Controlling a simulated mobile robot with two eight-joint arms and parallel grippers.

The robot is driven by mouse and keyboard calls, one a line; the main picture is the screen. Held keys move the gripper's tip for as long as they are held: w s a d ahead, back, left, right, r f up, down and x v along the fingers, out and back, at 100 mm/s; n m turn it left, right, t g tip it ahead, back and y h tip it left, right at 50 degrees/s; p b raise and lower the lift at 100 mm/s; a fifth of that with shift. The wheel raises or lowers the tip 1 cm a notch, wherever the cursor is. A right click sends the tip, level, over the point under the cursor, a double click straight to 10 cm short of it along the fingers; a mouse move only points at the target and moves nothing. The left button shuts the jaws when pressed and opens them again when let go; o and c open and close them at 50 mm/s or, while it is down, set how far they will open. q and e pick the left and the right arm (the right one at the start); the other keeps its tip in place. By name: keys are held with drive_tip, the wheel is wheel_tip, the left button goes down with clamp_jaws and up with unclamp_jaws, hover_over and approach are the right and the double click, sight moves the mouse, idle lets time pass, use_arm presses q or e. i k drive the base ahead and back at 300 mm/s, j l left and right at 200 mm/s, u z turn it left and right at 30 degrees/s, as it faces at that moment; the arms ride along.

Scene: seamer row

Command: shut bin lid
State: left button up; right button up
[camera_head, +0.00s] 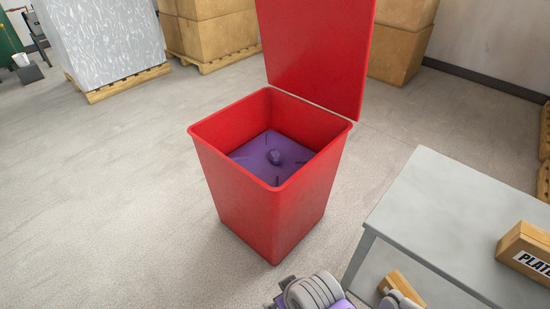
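The red bin (262,212) stands upright on the floor in the middle of the head view. Its square mouth is open. The red lid (317,50) stands raised, close to vertical, along the bin's back right side; its top runs out of the picture. Inside the bin is a purple surface with a small dark purple lump and a few thin dark pieces on it. Grey and purple parts, apparently of my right arm, show at the bottom edge, in front of the bin and apart from it. Its fingertips cannot be made out. My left gripper is not in view.
A grey table (445,215) stands at the right, close to the bin, bearing a wooden box (526,250) with a label reading "PLATE". Wrapped goods (105,40) on a pallet and brown cartons (215,32) stand behind. Floor left of the bin is clear.

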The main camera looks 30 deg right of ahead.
sight(315, 52)
drive_tip(key=z, duration=1.25)
